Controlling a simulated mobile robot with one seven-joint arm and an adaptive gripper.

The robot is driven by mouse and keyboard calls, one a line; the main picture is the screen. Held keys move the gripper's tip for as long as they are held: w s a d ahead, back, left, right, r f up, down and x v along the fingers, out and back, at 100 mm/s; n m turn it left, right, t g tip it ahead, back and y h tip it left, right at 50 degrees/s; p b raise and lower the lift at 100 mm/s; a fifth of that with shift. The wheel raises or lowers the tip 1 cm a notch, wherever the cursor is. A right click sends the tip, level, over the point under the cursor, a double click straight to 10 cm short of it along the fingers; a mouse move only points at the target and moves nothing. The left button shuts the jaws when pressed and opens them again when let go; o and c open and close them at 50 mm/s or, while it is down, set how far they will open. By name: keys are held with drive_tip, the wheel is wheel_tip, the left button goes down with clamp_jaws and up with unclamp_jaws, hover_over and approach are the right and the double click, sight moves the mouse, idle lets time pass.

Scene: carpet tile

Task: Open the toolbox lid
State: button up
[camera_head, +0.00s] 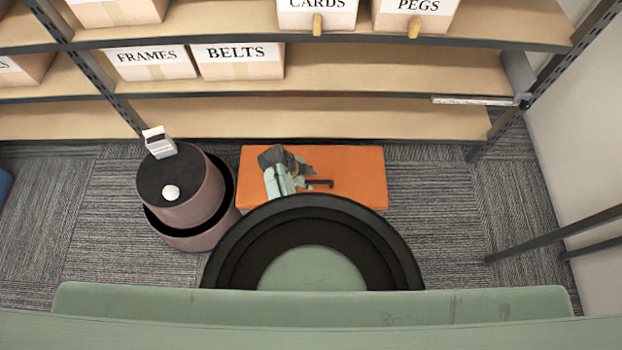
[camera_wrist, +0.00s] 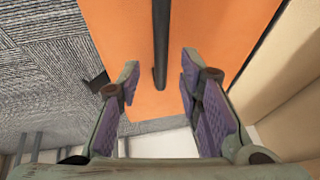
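The toolbox (camera_head: 362,165) has a flat orange lid and stands on the carpet in front of the shelves. It also shows in the wrist view (camera_wrist: 215,35). A black bar handle (camera_head: 322,183) lies on the lid; in the wrist view the bar (camera_wrist: 160,40) runs up from between my fingertips. My gripper (camera_head: 306,178) is over the left-middle part of the lid. In the wrist view its two purple-padded fingers (camera_wrist: 158,74) are apart, one on each side of the bar's near end, with gaps on both sides. Whether the tips touch the lid cannot be told. The lid looks shut.
A round mauve stool-like container (camera_head: 190,215) stands left of the toolbox, with a small white box (camera_head: 159,142) and a white round object (camera_head: 171,192) on top. Shelves (camera_head: 310,118) with labelled boxes stand behind. Carpet to the right (camera_head: 440,220) is clear.

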drive_tip(key=shift+x, duration=1.45)
drive_tip(key=shift+c, duration=0.3)
clamp_jaws()
